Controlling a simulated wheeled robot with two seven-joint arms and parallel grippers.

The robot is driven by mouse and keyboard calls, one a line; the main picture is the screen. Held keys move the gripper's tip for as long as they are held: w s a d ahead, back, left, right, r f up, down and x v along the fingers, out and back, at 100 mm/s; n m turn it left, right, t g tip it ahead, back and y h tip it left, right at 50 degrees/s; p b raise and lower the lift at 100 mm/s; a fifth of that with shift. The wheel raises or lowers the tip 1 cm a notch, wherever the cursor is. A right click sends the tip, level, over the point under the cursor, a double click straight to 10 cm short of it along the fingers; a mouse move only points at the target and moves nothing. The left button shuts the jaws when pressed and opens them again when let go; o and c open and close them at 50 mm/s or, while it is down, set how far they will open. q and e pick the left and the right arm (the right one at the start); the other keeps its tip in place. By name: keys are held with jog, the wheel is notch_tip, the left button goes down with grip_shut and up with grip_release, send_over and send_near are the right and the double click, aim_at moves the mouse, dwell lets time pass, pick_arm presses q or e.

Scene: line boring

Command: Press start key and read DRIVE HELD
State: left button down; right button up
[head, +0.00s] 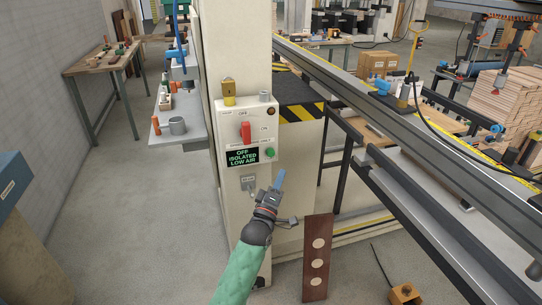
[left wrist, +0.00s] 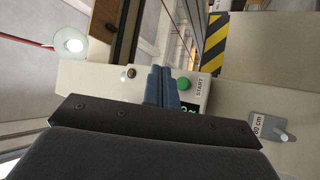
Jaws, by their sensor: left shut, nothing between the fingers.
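The control box (head: 247,115) is on the cream column. Its green start key (head: 270,152) is at the lower right; it also shows in the left wrist view (left wrist: 184,83), beside a START label. The box's display (head: 242,157) reads "OFF ISOLATED LOW AIR" in green. A red switch handle (head: 245,131) stands upright, with OFF above it and ON to its right. My left gripper (head: 281,176) is shut and empty, just below and right of the start key in the head view. Its blue fingers (left wrist: 162,85) hide part of the display in the wrist view. Contact with the key is not visible.
A brass-coloured padlock (head: 228,87) and a small grey cylinder (head: 264,96) are at the box's top. A grey socket (head: 248,182) sits below the box. A brown board with pale discs (head: 317,258) stands by my left forearm. A long rail (head: 400,110) runs along the right.

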aim_at(271, 152)
pick_arm(q)
jog(key=shift+s+d+r, duration=0.1)
jog(key=shift+s, duration=0.05)
jog(key=shift+w, duration=0.25)
